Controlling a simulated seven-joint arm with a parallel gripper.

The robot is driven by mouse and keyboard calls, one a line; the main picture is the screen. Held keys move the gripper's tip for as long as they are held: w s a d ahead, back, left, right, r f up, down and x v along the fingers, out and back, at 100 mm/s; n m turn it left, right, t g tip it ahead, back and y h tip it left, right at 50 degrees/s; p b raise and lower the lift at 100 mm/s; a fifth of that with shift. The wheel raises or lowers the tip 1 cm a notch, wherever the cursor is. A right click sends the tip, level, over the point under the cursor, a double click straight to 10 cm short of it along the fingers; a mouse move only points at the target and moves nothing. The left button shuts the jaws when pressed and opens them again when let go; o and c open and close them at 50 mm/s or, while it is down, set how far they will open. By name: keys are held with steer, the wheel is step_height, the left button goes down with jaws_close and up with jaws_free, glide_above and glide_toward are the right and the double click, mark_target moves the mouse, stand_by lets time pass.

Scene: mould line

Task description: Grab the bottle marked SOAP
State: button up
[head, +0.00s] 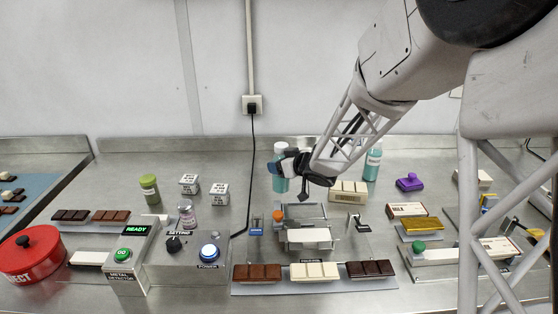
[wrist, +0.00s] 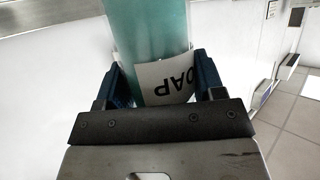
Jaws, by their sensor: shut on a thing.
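A teal bottle with a white cap, the SOAP bottle (head: 279,184), stands near the back middle of the steel bench in the head view. In the wrist view the bottle (wrist: 148,35) fills the space between the fingers, and its white label shows the letters "OAP" upside down. My gripper (head: 291,166) is shut on this bottle, with one blue finger on each side (wrist: 155,85). Whether the bottle's base touches the bench is hard to tell. A second teal bottle (head: 372,163) with a white label stands to the right, behind my arm.
A packaging press (head: 305,230) stands just in front of the bottle, with chocolate bars on a strip before it. A cream bar (head: 348,191) lies to the right. A green jar (head: 149,188) and white blocks (head: 189,183) stand left. A black cable (head: 252,170) hangs down the wall.

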steer(key=shift+s+d+r, duration=0.1)
steer(key=shift+s, duration=0.4)
